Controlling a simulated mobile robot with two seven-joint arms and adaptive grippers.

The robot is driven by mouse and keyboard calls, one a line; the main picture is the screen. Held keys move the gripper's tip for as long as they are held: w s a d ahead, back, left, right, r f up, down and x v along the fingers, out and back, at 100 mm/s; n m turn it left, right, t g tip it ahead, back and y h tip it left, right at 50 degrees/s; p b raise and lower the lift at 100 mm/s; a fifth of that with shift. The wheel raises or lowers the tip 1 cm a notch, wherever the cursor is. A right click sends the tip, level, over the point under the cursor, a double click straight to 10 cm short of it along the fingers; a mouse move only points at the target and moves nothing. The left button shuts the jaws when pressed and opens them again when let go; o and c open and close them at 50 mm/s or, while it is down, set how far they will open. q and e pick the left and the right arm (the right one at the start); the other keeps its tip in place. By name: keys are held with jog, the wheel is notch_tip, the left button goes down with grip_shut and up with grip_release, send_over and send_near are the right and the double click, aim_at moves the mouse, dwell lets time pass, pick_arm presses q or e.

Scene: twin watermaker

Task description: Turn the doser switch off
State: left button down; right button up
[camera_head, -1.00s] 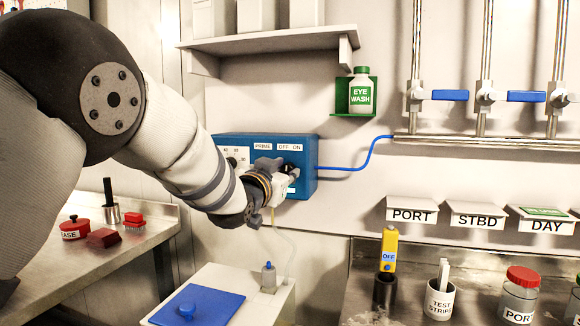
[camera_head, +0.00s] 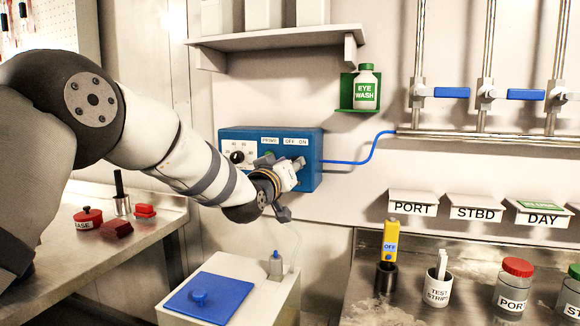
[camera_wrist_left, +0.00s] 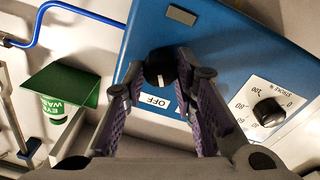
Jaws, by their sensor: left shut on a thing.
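The doser is a blue box (camera_head: 312,175) on the back wall, with PRIME and OFF ON labels and a white dial on its face. My left gripper (camera_head: 291,163) is at the right part of this face, below the OFF ON label, and mostly hides the switch in the head view. In the left wrist view, the black doser switch (camera_wrist_left: 160,66) sits between the fingertips of my left gripper (camera_wrist_left: 157,84), which are shut on it. An OFF label (camera_wrist_left: 156,101) shows beside it. The switch's exact setting cannot be told. My right gripper is not in view.
The stroke dial (camera_wrist_left: 268,112) is on the same face. A blue tube (camera_head: 365,155) leaves the box's right side. A shelf (camera_head: 280,40) is above; a green eye wash holder (camera_head: 345,98) is at upper right. A white tank with a blue lid (camera_head: 205,297) stands below.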

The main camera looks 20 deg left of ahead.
pick_arm(q)
jog(key=shift+f, duration=0.1)
dwell(0.3)
jog(key=c, duration=1.3)
grip_release()
jog(key=s, duration=1.2)
jog(key=shift+a+f, duration=0.2)
jog(key=shift+a, duration=0.15)
